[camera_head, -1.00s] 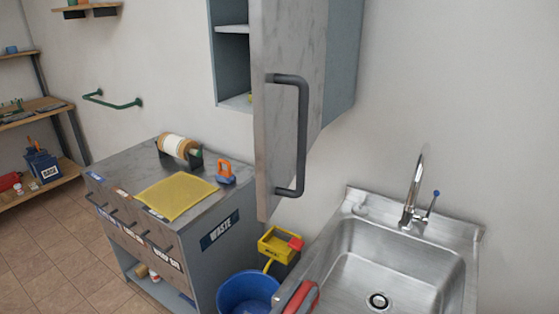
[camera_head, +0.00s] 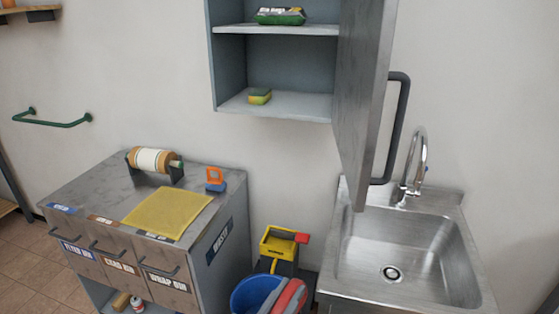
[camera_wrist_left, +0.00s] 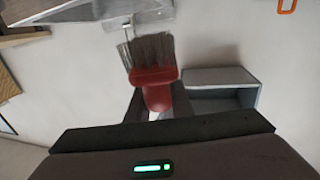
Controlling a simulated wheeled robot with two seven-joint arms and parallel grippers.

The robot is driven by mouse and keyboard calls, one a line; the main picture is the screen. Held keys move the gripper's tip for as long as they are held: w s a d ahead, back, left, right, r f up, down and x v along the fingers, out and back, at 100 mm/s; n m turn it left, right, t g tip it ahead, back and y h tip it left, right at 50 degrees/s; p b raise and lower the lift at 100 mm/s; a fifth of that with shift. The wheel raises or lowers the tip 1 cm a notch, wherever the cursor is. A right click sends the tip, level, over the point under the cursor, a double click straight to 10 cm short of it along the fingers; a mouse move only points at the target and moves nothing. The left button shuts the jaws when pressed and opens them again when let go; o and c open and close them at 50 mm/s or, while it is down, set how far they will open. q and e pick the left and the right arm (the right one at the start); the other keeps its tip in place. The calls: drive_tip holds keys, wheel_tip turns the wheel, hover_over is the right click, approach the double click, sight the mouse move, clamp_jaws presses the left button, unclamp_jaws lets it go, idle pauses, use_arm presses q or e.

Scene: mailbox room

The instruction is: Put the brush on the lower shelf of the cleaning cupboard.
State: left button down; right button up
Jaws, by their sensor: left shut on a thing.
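The brush shows in the left wrist view, with a red handle (camera_wrist_left: 154,80) and dark bristles (camera_wrist_left: 147,50) pointing away from the gripper. My left gripper (camera_wrist_left: 155,103) is shut on its handle. At the bottom of the head view a red and grey shape (camera_head: 288,298) shows in front of the bucket; I cannot tell which part of the arm or brush it is. The cleaning cupboard (camera_head: 228,60) hangs open on the wall, above and ahead of that shape. Its lower shelf (camera_head: 305,105) holds a yellow-green sponge (camera_head: 260,96) at the left. My right gripper is out of view.
The open cupboard door (camera_head: 362,100) with its dark handle (camera_head: 402,120) juts out at the right, above the sink (camera_head: 400,255). A green packet (camera_head: 280,16) lies on the upper shelf. A drawer cabinet (camera_head: 90,190) and a blue bucket (camera_head: 250,295) stand below. The lower shelf's right side is free.

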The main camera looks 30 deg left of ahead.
use_arm(q)
drive_tip(key=shift+s+a, duration=0.1)
idle(0.4)
drive_tip(key=shift+w+r+p, duration=0.3)
drive_tip(key=shift+w+r, duration=0.05)
drive_tip(key=shift+w, duration=0.1)
drive_tip(key=w+a+r+y+p, duration=0.1)
drive_tip(key=w+a+r+p, duration=0.3)
drive_tip(key=w+r, duration=0.5)
drive_tip(key=w+a+r+p, duration=0.3)
drive_tip(key=w+r+p, duration=0.3)
drive_tip(key=w, duration=0.5)
drive_tip(key=w+a+r+n+y+p, duration=0.1)
drive_tip(key=w+a+r, duration=0.2)
drive_tip(key=r, duration=0.4)
drive_tip(key=w+a+r+y+p, duration=0.1)
drive_tip(key=w+a+r+p, duration=0.1)
drive_tip(key=r, duration=0.5)
drive_tip(key=w+a+r+n+y+p, duration=0.1)
drive_tip(key=w+a+r+p, duration=0.1)
drive_tip(key=w+a+r, duration=0.2)
wheel_tip(320, 180, up, 3)
drive_tip(key=w, duration=0.2)
drive_tip(key=shift+w+r+n, duration=0.2)
drive_tip(key=shift+w+n, duration=0.1)
